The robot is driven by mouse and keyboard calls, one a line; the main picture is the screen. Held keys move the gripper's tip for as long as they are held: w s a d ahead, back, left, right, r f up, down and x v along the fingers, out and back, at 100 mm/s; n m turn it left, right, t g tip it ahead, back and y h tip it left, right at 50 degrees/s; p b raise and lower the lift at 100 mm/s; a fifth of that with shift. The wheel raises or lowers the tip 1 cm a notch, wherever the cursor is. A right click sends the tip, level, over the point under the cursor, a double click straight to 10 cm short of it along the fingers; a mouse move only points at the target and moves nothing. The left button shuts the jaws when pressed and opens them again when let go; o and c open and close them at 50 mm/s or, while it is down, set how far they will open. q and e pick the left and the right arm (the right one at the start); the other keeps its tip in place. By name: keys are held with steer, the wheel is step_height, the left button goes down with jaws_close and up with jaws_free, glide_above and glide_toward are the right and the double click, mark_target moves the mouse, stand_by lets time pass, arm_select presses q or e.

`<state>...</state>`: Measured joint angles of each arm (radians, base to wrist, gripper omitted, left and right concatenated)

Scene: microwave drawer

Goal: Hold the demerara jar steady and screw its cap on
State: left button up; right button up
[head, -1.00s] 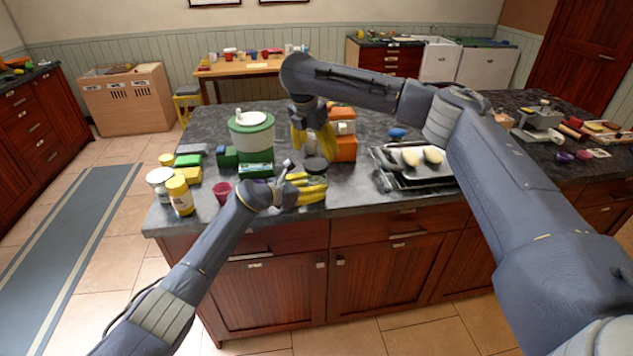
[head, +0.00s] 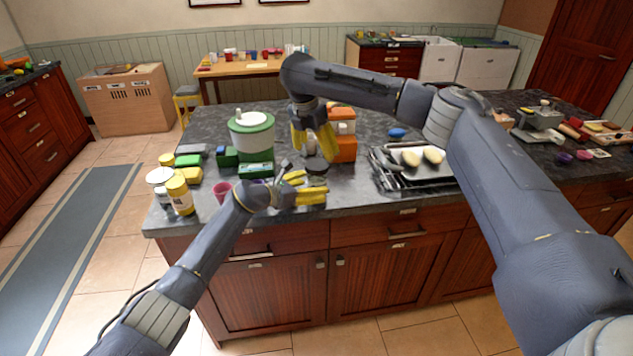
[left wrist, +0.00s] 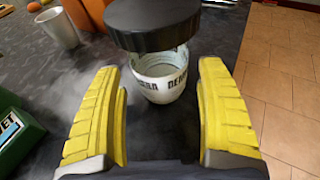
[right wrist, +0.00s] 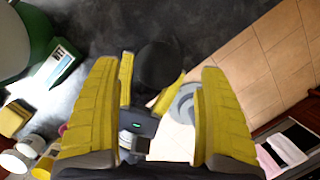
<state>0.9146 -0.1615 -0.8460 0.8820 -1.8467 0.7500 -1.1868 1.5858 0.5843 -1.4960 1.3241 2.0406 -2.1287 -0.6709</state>
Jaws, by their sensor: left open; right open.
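The demerara jar (left wrist: 160,88) is a pale jar with a dark-lettered white label, standing on the dark counter. Its wide black cap (left wrist: 153,22) is over the jar's mouth and looks offset to the left; I cannot tell whether it is threaded. The cap also shows in the head view (head: 317,165) and the right wrist view (right wrist: 158,66). My left gripper (head: 312,188) is open, low at the counter's front, with the jar just beyond its fingertips. My right gripper (head: 316,156) is open above the cap, pointing down, with nothing between its fingers.
A green-and-white canister (head: 251,133) stands behind to the left, and an orange box (head: 343,140) behind to the right. A magenta cup (head: 221,191) and a yellow jar (head: 179,196) are at left.

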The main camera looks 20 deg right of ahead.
arm_select(q)
steer(key=v, duration=1.1)
steer(key=shift+s+a, duration=0.1)
